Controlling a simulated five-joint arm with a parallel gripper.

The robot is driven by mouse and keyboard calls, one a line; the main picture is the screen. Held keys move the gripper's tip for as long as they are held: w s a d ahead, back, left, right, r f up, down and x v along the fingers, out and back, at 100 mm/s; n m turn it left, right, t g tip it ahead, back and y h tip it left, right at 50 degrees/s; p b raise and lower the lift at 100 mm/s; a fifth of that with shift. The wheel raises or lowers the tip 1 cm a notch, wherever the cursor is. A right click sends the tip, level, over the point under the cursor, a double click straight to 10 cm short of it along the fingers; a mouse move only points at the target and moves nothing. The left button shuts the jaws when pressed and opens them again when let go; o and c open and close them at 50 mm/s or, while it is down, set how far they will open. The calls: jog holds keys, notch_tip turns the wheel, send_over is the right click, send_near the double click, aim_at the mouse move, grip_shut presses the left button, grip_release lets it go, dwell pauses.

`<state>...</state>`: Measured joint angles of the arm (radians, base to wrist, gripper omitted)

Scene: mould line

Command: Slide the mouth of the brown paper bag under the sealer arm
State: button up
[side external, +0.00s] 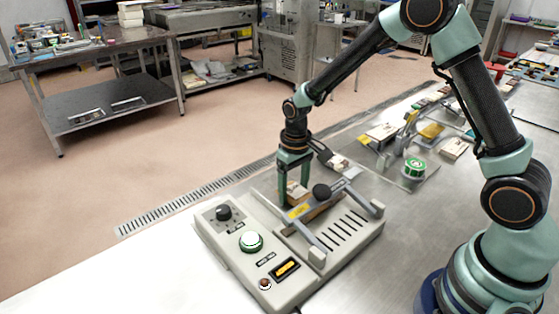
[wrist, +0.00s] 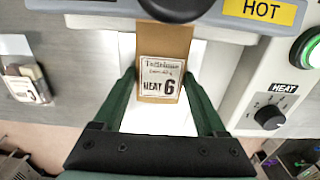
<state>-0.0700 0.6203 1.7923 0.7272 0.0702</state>
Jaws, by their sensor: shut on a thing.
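The brown paper bag (wrist: 150,98) has a white label reading "HEAT 6". In the side view the bag (side external: 297,191) is at the far edge of the sealer, partly hidden by my fingers. My gripper (wrist: 161,72) is shut on the bag, one green finger on each side; it also shows in the side view (side external: 294,190). The sealer arm (wrist: 232,12) carries a yellow HOT label and a black knob. In the wrist view the bag's upper end passes out of sight beneath the arm and knob. The sealer arm (side external: 340,187) spans the pale sealer (side external: 222,239) in the side view.
The table's left front is clear.

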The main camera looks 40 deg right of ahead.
jog(key=o, duration=1.3)
notch_tip(320, 180, up, 12)
jog(key=s+d+r+t, duration=0.1)
jog(key=s+r+t, duration=0.1)
jog(key=s+r, duration=0.1)
jog(key=s+d+r+t, duration=0.1)
jog(key=s+r, duration=0.2)
jog(key=s, duration=0.3)
jog(key=s+d+r+t, duration=0.1)
jog(key=s+r+t, duration=0.1)
jog(key=s, duration=0.3)
jog(key=shift+s+r+t, duration=0.15)
jog(key=shift+r+t, duration=0.15)
jog(key=shift+r, duration=0.35)
